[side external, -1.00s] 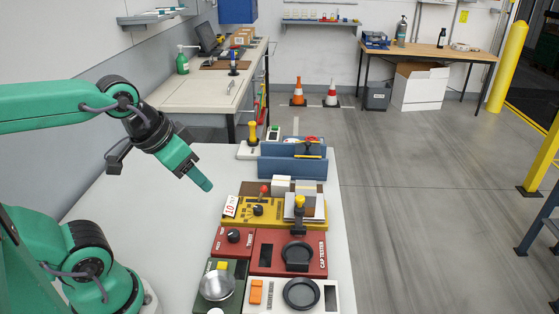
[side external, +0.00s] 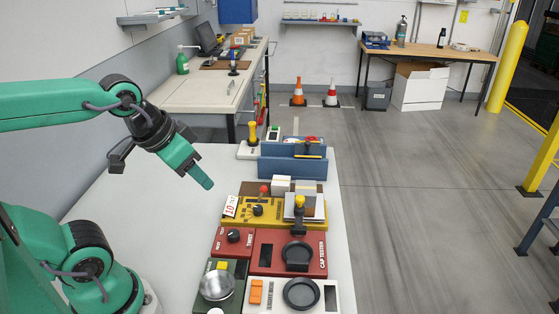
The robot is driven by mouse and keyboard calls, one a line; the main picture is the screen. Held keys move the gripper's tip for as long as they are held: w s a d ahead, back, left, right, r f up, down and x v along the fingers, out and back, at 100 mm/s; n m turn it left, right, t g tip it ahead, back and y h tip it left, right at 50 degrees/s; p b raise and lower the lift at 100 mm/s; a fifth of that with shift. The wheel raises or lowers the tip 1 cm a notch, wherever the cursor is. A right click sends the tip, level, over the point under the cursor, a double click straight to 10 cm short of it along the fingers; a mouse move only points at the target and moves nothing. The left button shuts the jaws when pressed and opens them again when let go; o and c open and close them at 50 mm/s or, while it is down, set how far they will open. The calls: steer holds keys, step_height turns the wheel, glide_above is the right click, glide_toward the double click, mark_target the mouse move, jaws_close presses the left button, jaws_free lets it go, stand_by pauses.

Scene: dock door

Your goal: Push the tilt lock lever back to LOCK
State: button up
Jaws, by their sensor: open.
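My gripper (side external: 206,183) hangs tilted downward above the white table, to the left of the row of devices and apart from them. Its two fingers overlap from this side, so the gap between them is hidden. The yellow device (side external: 242,213) carries a red-knobbed lever (side external: 264,189), a black dial (side external: 258,210) and a yellow-knobbed black handle (side external: 299,212) at its right. Another upright yellow handle (side external: 252,132) stands on a white base at the back. No LOCK lettering is readable, and I cannot tell which of these is the tilt lock lever.
A blue bin (side external: 290,168) stands behind the yellow device. In front are a red panel (side external: 317,262), a metal bowl (side external: 217,286) on a green unit and a white unit (side external: 331,295) with a black ring. The table (side external: 130,210) is clear at the left.

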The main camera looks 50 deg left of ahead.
steer(key=w+a+f+n, duration=0.2)
steer(key=w+a+f, duration=0.1)
steer(key=w, duration=0.7)
steer(key=n+g, duration=0.1)
steer(key=n, duration=0.1)
glide_toward(264, 188)
steer(key=shift+w+d+f+y, duration=0.35)
steer(key=shift+d+f+y, duration=0.05)
steer(key=shift+d+f, duration=0.05)
steer(key=shift+f, duration=0.1)
steer(key=shift+a+x, duration=0.15)
steer(key=shift+x, duration=1.7)
steer(key=shift+a+x, duration=0.15)
steer(key=shift+x, duration=1.75)
steer(key=shift+s, duration=0.1)
jaws_close()
